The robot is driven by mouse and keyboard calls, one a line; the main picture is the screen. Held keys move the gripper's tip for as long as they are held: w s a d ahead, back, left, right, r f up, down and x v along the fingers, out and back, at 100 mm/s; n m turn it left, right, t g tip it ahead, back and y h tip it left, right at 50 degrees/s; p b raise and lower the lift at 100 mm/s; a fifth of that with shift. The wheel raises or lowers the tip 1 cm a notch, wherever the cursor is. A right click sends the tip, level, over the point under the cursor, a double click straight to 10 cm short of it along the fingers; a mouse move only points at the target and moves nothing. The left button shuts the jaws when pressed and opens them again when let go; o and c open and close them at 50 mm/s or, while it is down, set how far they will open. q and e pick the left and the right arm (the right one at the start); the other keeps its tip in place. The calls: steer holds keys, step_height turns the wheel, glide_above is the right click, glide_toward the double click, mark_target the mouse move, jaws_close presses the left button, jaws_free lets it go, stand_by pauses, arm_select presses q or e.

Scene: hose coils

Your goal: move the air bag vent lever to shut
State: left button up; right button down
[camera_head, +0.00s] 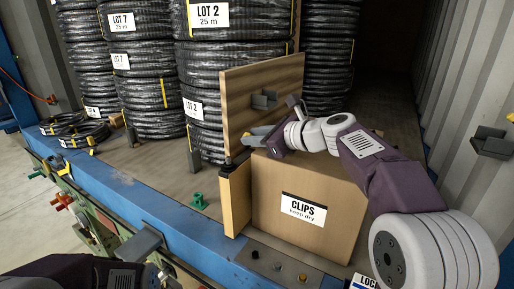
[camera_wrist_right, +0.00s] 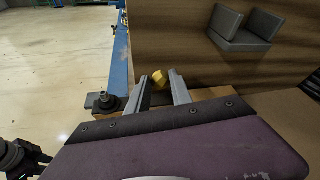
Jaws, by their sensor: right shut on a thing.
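My right gripper (camera_head: 254,137) is at the lower part of an upright wooden board (camera_head: 262,80), just above the CLIPS box (camera_head: 307,205). In the right wrist view its two grey fingers (camera_wrist_right: 160,92) close on a small yellow piece (camera_wrist_right: 160,78). I cannot tell what this piece belongs to. Red and yellow handles (camera_head: 62,200) and a green handle (camera_head: 38,173) sit on the vehicle's side at left. No label shows which, if any, is the air bag vent lever. My left gripper (camera_head: 150,276) is dark at the bottom left; its fingers are unclear.
Tall stacks of black hose coils (camera_head: 235,40) stand behind the board. Grey brackets (camera_head: 264,100) are on the board and the right wall (camera_head: 492,141). A blue deck edge (camera_head: 135,195) runs along the front. A plate with small knobs (camera_head: 280,266) lies before the box.

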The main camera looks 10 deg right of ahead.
arm_select(q)
steer(key=shift+f, duration=0.3)
arm_select(e)
steer(key=shift+f, duration=0.25)
steer(key=c, duration=1.4)
jaws_free()
steer(key=shift+o, duration=1.3)
steer(key=shift+w, duration=0.15)
steer(key=shift+w+a+f, duration=0.1)
steer(key=shift+w, duration=0.25)
steer(key=b+v, duration=0.2)
steer(key=v, duration=0.7)
arm_select(q)
steer(key=f, duration=0.2)
steer(key=shift+w+f, duration=0.3)
